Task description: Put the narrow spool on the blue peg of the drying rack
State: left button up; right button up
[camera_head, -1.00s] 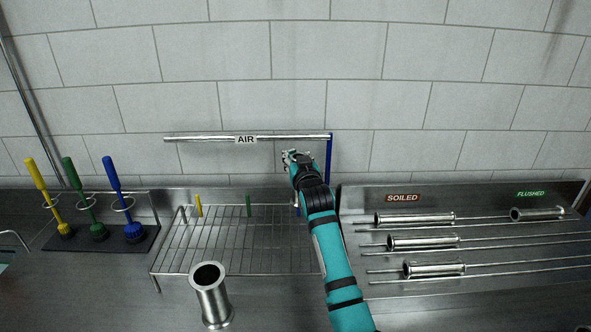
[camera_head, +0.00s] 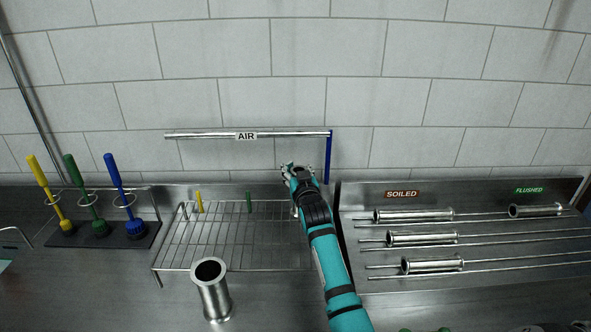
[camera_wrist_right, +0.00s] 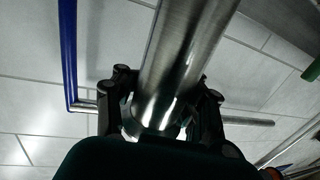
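My right gripper (camera_head: 295,170) is above the back right of the wire drying rack (camera_head: 180,245), just left of a blue post. In the right wrist view my right gripper (camera_wrist_right: 162,108) is shut around a shiny metal spool (camera_wrist_right: 185,45), which I take as the narrow spool. In the head view the hand and arm mostly hide this spool. A yellow peg (camera_head: 199,202) and a green peg (camera_head: 249,202) stand on the rack. The blue peg is hidden behind my arm or the spool, so I cannot tell whether the spool touches it. My left gripper is not in view.
A horizontal AIR bar (camera_head: 200,135) with a blue post (camera_head: 328,160) runs behind the rack. A wider spool (camera_head: 214,298) stands upright in front. Brushes (camera_head: 115,180) stand at left. Several spools lie on rails (camera_head: 520,237) at right, under SOILED and FLUSHED labels.

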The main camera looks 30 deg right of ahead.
jog(key=o, duration=0.5)
jog(key=shift+o, duration=0.2)
jog(key=shift+r, duration=0.15)
jog(key=b+v, duration=0.2)
jog(key=v, duration=1)
